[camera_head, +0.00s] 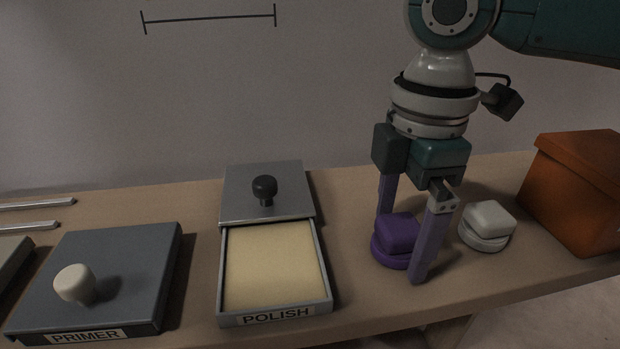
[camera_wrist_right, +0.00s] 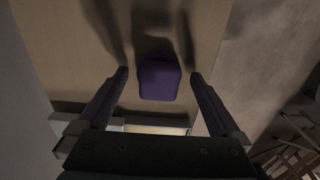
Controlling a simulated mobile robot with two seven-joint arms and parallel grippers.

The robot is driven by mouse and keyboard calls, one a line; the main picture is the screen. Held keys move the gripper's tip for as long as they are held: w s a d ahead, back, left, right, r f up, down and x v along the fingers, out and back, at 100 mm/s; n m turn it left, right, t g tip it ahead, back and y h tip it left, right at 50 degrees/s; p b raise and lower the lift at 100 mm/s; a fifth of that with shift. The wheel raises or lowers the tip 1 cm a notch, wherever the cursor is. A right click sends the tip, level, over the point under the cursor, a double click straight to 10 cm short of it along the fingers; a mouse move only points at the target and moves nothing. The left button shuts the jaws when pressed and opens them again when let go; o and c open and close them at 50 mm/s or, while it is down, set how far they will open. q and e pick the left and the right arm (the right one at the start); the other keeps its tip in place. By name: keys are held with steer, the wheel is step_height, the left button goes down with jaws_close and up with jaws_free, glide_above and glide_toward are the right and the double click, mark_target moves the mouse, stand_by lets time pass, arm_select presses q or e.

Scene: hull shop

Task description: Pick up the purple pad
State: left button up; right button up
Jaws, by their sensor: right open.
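The purple pad (camera_head: 396,238) sits on the bench right of the polish tray, a rounded block on a round disc. My right gripper (camera_head: 402,245) points down over it, open, with one finger on each side of the pad. In the right wrist view the pad (camera_wrist_right: 160,80) shows between the two spread fingertips (camera_wrist_right: 159,73), with a gap on both sides. The fingers look apart from the pad. The near finger hides part of the pad's right side in the head view. My left gripper is not in view.
A white pad (camera_head: 487,226) stands close right of the gripper, and an orange box (camera_head: 575,190) beyond it. The POLISH tray (camera_head: 276,315) is open with a yellow inside, its knobbed lid (camera_head: 240,195) behind. A PRIMER box (camera_head: 130,290) with a closed lid is at the left.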

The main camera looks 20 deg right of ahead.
mark_target(399, 224)
steer(key=shift+c, duration=0.6)
steer(key=c, duration=1.3)
step_height(399, 224, up, 20)
steer(key=p, duration=0.9)
steer(key=o, duration=0.9)
steer(key=c, duration=0.7)
steer(key=shift+w+a, duration=0.1)
steer(key=shift+w, duration=0.05)
